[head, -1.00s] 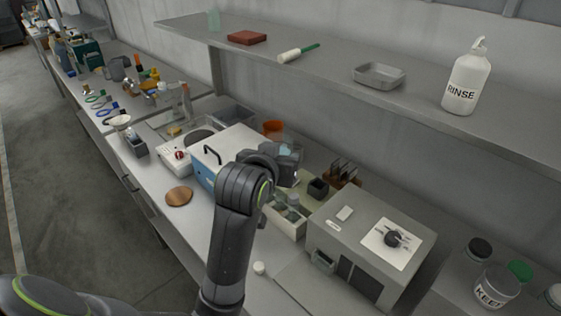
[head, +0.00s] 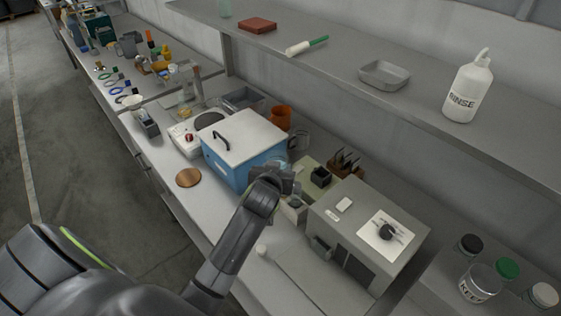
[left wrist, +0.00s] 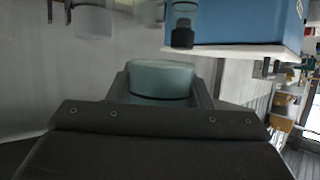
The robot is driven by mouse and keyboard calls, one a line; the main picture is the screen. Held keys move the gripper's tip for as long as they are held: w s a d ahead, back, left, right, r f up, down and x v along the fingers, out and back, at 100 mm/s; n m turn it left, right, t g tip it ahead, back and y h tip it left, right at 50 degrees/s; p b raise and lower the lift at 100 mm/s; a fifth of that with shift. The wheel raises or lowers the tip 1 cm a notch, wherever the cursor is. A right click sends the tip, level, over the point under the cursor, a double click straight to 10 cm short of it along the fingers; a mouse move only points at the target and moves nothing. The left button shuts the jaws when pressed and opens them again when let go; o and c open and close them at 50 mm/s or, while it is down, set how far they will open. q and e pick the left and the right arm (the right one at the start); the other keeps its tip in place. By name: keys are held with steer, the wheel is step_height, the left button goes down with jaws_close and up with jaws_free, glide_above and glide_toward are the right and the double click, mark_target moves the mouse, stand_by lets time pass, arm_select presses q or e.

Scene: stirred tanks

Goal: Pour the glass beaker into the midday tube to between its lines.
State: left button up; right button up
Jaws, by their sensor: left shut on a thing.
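My left gripper (left wrist: 162,92) is shut on the glass beaker (left wrist: 160,78), a pale teal glass with a dark line across it. In the head view my left gripper (head: 282,176) is just right of the blue box, and a bit of pale blue glass shows by it. In the left wrist view a clear tube with a dark base (left wrist: 182,28) stands beyond the beaker, in front of the blue box. I can read no label or lines on it, so I cannot tell whether it is the midday tube. My right gripper is not in view.
The blue box (head: 229,166) with a white lid stands left of my gripper. A grey machine (head: 348,252) is to the right. A pale open-topped holder (head: 294,211) is partly hidden by my arm. An orange cup (head: 281,117) stands behind, and a shelf (head: 330,68) runs above.

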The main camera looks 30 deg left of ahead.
arm_select(q)
steer(key=shift+s+f+g+p, duration=0.2)
steer(key=shift+f+g+p, duration=0.05)
steer(key=shift+g+p, duration=0.5)
steer(key=shift+s+a+f+m+g+p, duration=0.1)
steer(key=shift+s+f+m+g+p, duration=0.45)
steer(key=shift+p, duration=0.5)
steer(key=shift+w, duration=0.15)
steer(key=shift+f, duration=0.1)
